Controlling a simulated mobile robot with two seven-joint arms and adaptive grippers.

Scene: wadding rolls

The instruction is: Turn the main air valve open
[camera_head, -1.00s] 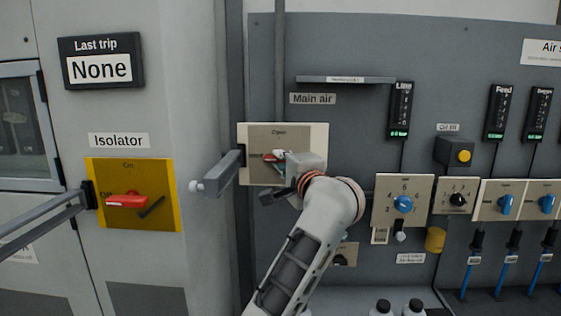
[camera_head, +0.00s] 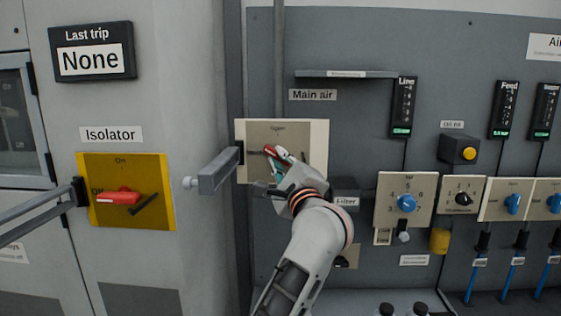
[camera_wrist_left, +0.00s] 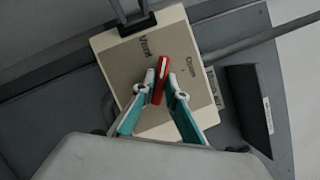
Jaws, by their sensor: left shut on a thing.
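The main air valve is a red handle (camera_head: 270,151) on a beige plate (camera_head: 313,135) under the "Main air" label (camera_head: 312,95). The word "Open" is at the plate's top. The handle stands tilted, its red end pointing up and left in the head view. My left gripper (camera_head: 277,157) is shut on the handle. In the left wrist view the red handle (camera_wrist_left: 161,80) sits between the two fingertips of my left gripper (camera_wrist_left: 166,92); the plate (camera_wrist_left: 120,65) lies behind. The fingers hide part of the handle. My right gripper is not in view.
A grey bar (camera_head: 218,171) sticks out just left of the plate. A shelf (camera_head: 346,74) juts out above. A "Filter" box (camera_head: 345,192) is close on the right, then a blue knob (camera_head: 406,203). The isolator's red handle (camera_head: 118,198) is on the far left.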

